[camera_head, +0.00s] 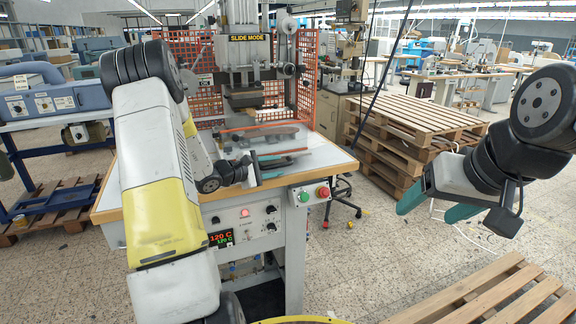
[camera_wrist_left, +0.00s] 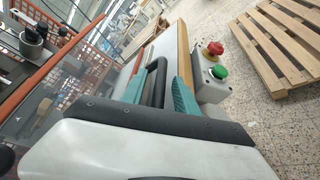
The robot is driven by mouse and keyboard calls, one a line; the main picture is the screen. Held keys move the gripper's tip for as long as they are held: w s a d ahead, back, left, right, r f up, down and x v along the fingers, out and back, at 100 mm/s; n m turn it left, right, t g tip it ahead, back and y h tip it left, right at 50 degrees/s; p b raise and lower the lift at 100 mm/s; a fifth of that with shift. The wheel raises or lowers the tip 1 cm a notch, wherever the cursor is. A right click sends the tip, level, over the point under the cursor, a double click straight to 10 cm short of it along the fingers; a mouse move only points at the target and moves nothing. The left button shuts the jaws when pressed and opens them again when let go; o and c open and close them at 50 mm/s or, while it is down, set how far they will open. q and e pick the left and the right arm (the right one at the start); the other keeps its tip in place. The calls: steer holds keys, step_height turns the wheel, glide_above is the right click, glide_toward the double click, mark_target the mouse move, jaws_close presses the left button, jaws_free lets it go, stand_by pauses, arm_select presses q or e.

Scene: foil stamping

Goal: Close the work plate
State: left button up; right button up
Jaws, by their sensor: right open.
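The work plate (camera_head: 257,134) is a dark flat piece on the press table, below the stamping head (camera_head: 243,94). My left gripper (camera_head: 284,163) is low over the front of the table, in front of the plate. In the left wrist view its two green fingers (camera_wrist_left: 166,82) lie on either side of a black bar (camera_wrist_left: 157,72), which looks like a handle. The fingers are apart, but whether they grip the bar is unclear. My right gripper (camera_head: 432,205) is open and empty, off to the right of the press.
A control box with green and red buttons (camera_head: 314,193) is on the table's front right corner; it also shows in the left wrist view (camera_wrist_left: 214,62). Orange mesh guards (camera_head: 306,67) stand around the press. Wooden pallets (camera_head: 415,130) are stacked to the right.

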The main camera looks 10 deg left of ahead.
arm_select(q)
steer(key=v, duration=0.6)
steer(key=shift+s+a, duration=0.3)
